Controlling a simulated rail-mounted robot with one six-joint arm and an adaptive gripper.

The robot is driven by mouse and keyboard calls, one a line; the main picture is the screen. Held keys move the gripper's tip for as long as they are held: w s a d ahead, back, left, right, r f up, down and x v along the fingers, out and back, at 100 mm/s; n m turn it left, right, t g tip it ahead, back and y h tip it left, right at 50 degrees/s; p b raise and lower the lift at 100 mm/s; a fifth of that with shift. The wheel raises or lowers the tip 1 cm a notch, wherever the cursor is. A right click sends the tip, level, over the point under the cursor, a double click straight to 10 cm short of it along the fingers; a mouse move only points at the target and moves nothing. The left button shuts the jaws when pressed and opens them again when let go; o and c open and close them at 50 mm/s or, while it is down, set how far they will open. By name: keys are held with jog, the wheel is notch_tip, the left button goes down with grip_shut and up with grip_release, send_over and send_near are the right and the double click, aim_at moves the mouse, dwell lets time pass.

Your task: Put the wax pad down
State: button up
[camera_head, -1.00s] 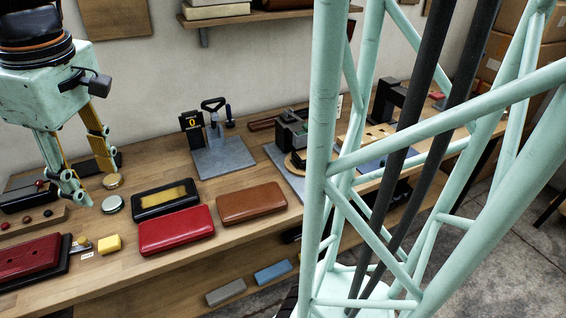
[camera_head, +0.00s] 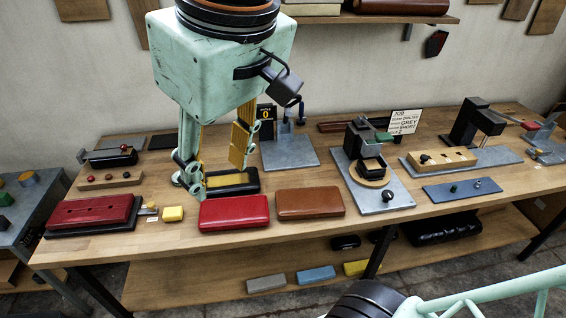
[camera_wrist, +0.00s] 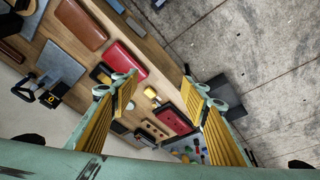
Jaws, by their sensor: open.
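My gripper (camera_head: 216,179) is open and empty, with its fingers pointing down over the left part of the wooden workbench. A small yellow block (camera_head: 173,213) lies on the bench near its front edge, left of a red padded case. It may be the wax pad, but I cannot tell for sure. It also shows in the wrist view (camera_wrist: 151,92), beyond and between the two fingers, apart from both. A black tray with a yellow inner surface (camera_head: 232,180) sits behind the red case, partly hidden by my fingers. In the wrist view my gripper (camera_wrist: 160,88) holds nothing.
The red case (camera_head: 234,213) and a brown case (camera_head: 309,203) lie along the front edge. A dark red padded block (camera_head: 90,212) is at the left. A press (camera_head: 285,145) and a clamp fixture (camera_head: 368,165) stand behind. Bare wood shows left of the tray.

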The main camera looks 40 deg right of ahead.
jog(key=s+m, duration=0.1)
jog(key=s, duration=0.5)
jog(key=shift+f, duration=0.3)
jog(key=shift+f, duration=0.1)
jog(key=shift+f+b, duration=1.3)
jog(key=shift+b, duration=0.2)
jog(key=shift+t, duration=0.3)
